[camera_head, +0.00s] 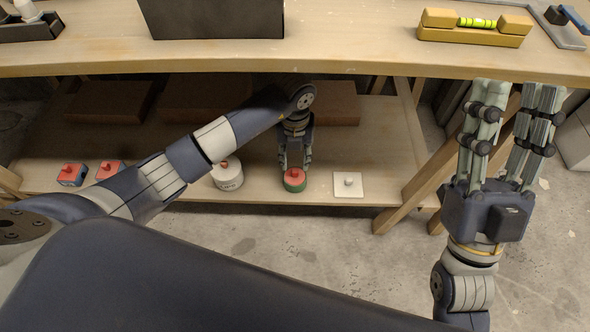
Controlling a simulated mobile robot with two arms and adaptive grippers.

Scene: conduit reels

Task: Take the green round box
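The green round box (295,185) has a red top with a small knob and stands on the lower shelf near its front edge. My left gripper (294,166) points down right at the box, with its fingers at the box's far side and top. Whether the fingers touch or grip it cannot be told. My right gripper (516,88) is raised at the right in front of the workbench, fingers spread apart and empty.
On the lower shelf (390,150) stand a white round box (227,178), a white square box (348,185) and two small blue-and-red boxes (72,174). Brown boxes (205,98) lie behind. The workbench top (340,40) overhangs, bearing a yellow level (474,27) and a dark bin (212,18).

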